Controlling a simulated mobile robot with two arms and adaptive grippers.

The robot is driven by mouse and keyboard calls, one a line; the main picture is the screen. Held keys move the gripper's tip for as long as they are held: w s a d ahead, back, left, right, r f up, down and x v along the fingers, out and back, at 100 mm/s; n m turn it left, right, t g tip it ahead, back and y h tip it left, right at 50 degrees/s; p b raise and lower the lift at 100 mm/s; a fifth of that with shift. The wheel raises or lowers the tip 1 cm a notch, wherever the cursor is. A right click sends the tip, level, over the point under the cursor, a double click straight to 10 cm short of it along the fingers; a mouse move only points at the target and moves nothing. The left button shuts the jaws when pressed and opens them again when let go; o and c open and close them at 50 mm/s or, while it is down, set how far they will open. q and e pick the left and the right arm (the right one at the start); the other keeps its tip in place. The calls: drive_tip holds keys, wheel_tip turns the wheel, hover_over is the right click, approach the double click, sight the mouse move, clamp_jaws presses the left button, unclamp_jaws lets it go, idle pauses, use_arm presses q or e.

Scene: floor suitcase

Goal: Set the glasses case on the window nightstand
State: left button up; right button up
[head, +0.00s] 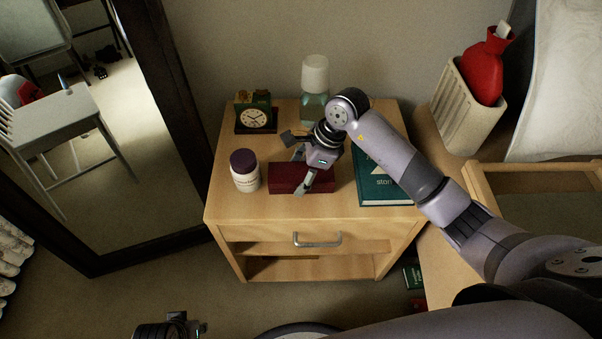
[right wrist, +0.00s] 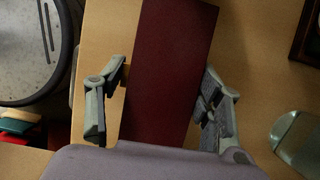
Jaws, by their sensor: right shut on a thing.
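The dark red glasses case (head: 284,178) is a long box at the front middle of the wooden nightstand (head: 270,207). My right gripper (head: 303,170) is over it from above, shut on it with one finger on each long side. In the right wrist view the case (right wrist: 170,65) runs between the two fingers (right wrist: 160,112). The case lies level at the nightstand top; I cannot tell whether it touches the wood. My left gripper (head: 178,326) shows only partly at the bottom edge, away from the nightstand, and its jaws are unclear.
A white jar with a purple lid (head: 245,171) stands just left of the case. A teal book (head: 380,187) lies to the right. A clock (head: 256,117) and a bottle with a pale cap (head: 315,85) stand behind. A mirror (head: 140,120) leans at the left.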

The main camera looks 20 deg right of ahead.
use_arm(q)
drive_tip(key=shift+r, duration=0.2)
use_arm(e)
drive_tip(key=o, duration=1.2)
drive_tip(key=shift+o, duration=0.2)
drive_tip(key=shift+d+r, duration=0.1)
drive_tip(key=shift+r, duration=0.2)
use_arm(q)
drive_tip(key=f, duration=0.2)
drive_tip(key=s+f+p, duration=0.1)
drive_tip(key=f, duration=0.2)
drive_tip(key=shift+s+f, duration=0.1)
drive_tip(key=shift+f, duration=0.1)
use_arm(e)
drive_tip(key=v, duration=1.1)
drive_tip(key=shift+r, duration=0.3)
drive_tip(key=shift+s, duration=0.1)
